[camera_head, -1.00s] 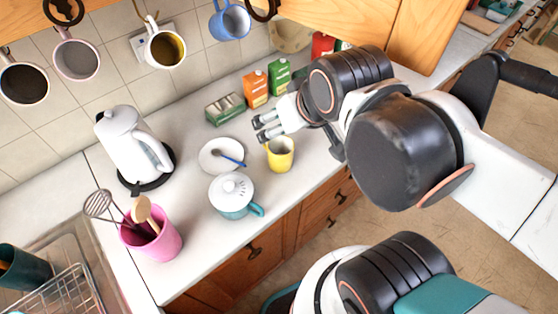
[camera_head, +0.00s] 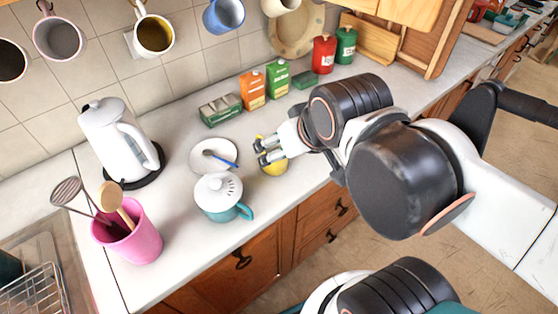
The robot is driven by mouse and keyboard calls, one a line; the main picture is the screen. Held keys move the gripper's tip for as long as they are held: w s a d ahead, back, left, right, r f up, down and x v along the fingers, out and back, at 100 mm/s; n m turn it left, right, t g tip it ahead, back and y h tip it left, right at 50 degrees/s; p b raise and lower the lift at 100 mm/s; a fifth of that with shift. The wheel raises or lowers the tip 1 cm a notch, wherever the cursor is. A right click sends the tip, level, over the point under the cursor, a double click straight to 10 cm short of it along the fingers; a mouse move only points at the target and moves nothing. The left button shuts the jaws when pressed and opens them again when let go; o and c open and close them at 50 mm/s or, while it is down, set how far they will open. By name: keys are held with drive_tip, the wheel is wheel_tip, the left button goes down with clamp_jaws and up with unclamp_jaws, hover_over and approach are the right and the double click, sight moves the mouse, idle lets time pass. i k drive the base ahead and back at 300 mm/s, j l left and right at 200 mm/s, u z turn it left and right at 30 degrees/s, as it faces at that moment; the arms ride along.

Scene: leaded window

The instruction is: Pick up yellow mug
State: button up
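The yellow mug (camera_head: 275,169) stands on the white counter, right of a small plate. My gripper (camera_head: 261,153) covers much of it in this view, so only its lower front and a bit of its upper left show. My gripper's two fingers point left with a gap between them and nothing visible in the gap. The fingers look above or in front of the mug; I cannot tell whether they touch it.
A teal sugar pot with white lid (camera_head: 219,195), a plate with a blue-handled spoon (camera_head: 214,154), cartons (camera_head: 253,90) and a green box (camera_head: 221,110) stand close by. A white kettle (camera_head: 112,140) and pink utensil holder (camera_head: 130,235) are left. Mugs (camera_head: 153,35) hang above.

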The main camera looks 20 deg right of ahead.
sight(278, 169)
drive_tip(key=k+l+u, duration=0.45)
drive_tip(key=k+l, duration=0.3)
